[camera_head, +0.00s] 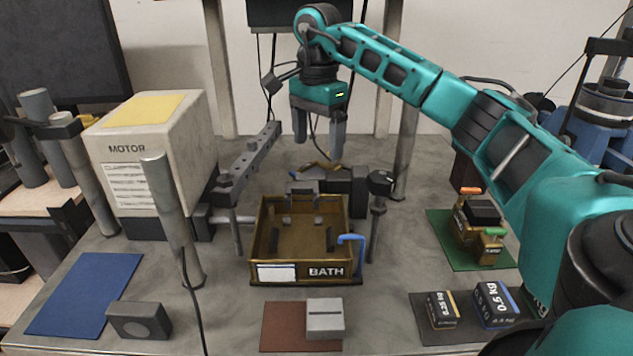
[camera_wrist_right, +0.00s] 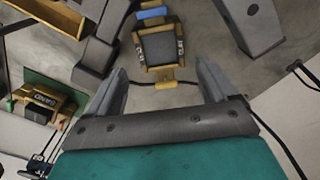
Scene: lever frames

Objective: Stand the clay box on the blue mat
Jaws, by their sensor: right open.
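My right gripper (camera_head: 318,148) is open and empty, fingers pointing down, behind the tray marked BATH. In the right wrist view its fingers (camera_wrist_right: 163,75) stand either side of a yellow-brown box with a dark top and a blue strip (camera_wrist_right: 160,48), without visible contact. The blue mat (camera_head: 83,295) lies bare at the front left of the table. My left gripper is not in view.
The BATH tray (camera_head: 275,272) stands mid-table. A grey block (camera_head: 140,320) sits at the blue mat's right edge. The MOTOR housing (camera_head: 150,150) and an upright post (camera_head: 172,220) stand at left. A green mat (camera_head: 445,228) holds similar boxes; weights (camera_head: 492,303) stand at front right.

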